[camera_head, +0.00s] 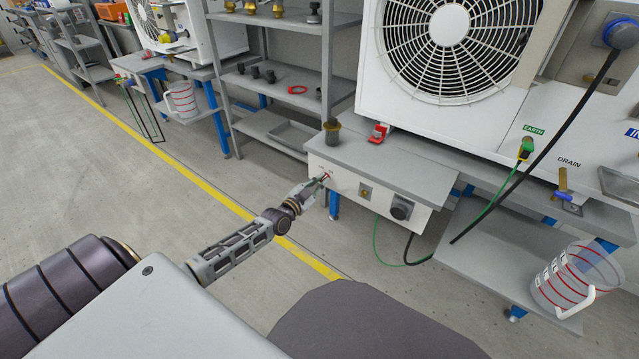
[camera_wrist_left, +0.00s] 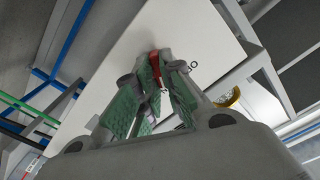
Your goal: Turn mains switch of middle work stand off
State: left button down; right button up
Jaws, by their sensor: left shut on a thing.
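The red mains switch (camera_head: 328,174) sits at the left end of the white front panel (camera_head: 347,186) of the nearest work stand. My left gripper (camera_head: 322,180) reaches this panel from the left. In the left wrist view the gripper (camera_wrist_left: 160,88) has its green-padded fingers closed around the red switch (camera_wrist_left: 153,62), against the white panel. The fingers hide much of the switch, and I cannot read its position. My right gripper is not in view.
The same panel has a brass-coloured fitting (camera_head: 365,191) and a dark socket (camera_head: 401,208) with a hanging cable. A dark cup (camera_head: 332,133) and a red item (camera_head: 378,134) stand on top. A jug (camera_head: 575,275) is at right. Floor at left is clear.

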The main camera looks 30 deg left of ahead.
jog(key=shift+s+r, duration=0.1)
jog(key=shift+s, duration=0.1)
pick_arm(q)
jog(key=shift+n+p, duration=0.3)
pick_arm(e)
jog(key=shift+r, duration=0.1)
pick_arm(q)
jog(key=shift+n+p, duration=0.3)
jog(key=shift+n, duration=0.2)
jog(key=shift+a+n+p, duration=0.15)
jog(key=shift+n+p, duration=1.7)
jog(key=shift+n, duration=3.25)
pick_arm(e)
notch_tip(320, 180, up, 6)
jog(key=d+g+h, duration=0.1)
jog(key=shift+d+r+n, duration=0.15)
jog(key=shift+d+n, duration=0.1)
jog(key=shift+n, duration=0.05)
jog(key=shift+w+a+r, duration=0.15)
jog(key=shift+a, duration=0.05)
